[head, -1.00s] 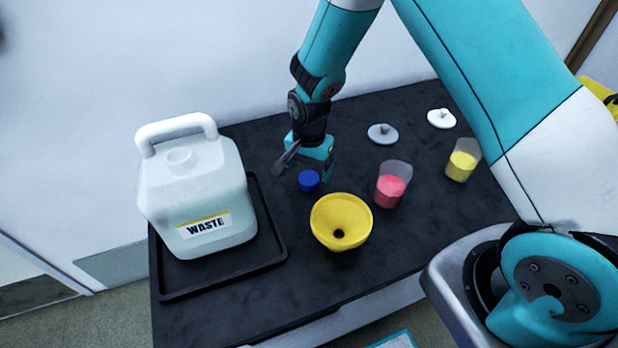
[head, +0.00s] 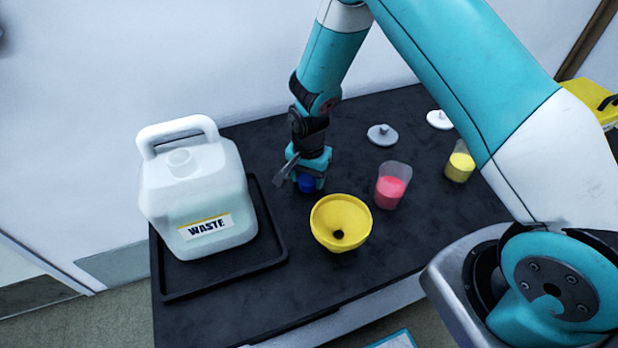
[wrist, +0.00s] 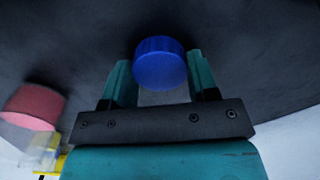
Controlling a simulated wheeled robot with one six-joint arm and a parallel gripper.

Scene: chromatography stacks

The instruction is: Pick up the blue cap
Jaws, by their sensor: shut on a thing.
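The blue cap (head: 306,184) is at the dark bench top, left of the red beaker and behind the yellow funnel. My gripper (head: 308,180) is over it, pointing down, with its teal fingers at the cap's sides. In the wrist view the blue cap (wrist: 160,63) sits between the two fingertips of my gripper (wrist: 161,75), which is shut on it. I cannot tell whether the cap still touches the bench.
A white waste jug (head: 200,190) stands on a black tray (head: 270,262) at the left. A yellow funnel (head: 340,218), a beaker of red liquid (head: 391,188), a beaker of yellow liquid (head: 460,166) and two pale lids (head: 382,134) are on the bench (head: 250,315).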

